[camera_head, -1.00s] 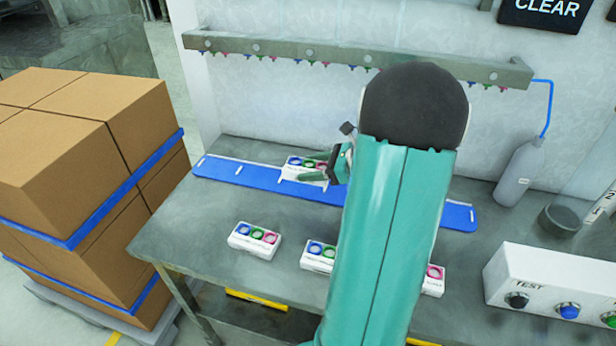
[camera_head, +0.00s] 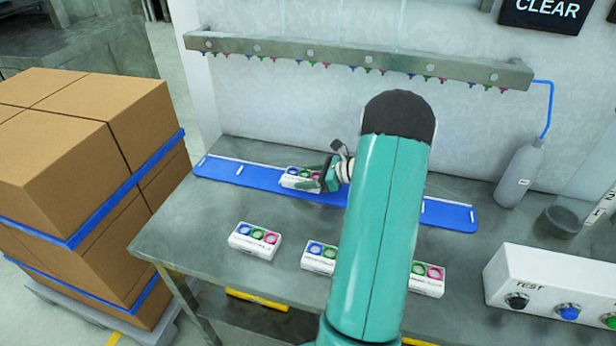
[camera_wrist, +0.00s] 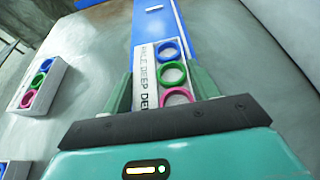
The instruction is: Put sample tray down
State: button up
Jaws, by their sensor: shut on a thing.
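The sample tray (camera_head: 301,178) is a small white block with blue, green and pink rings. It is at the blue strip (camera_head: 240,173) along the back of the table, below the nozzle rail. My gripper (camera_head: 318,180) is shut on it from the right. In the wrist view the tray (camera_wrist: 146,65) sits between my two green fingers (camera_wrist: 160,92), with the blue strip (camera_wrist: 163,25) beyond it. Whether its underside touches the strip cannot be told. My arm hides part of the strip.
Other white trays stand in front on the grey table: one at left (camera_head: 254,241), one in the middle (camera_head: 319,257), one at right (camera_head: 428,279). A rail with nozzles (camera_head: 360,66) hangs above the strip. A bottle (camera_head: 519,172) and button box (camera_head: 553,289) are at right, boxes (camera_head: 85,165) at left.

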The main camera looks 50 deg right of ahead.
jog(key=o, duration=1)
jog(key=shift+f, duration=0.15)
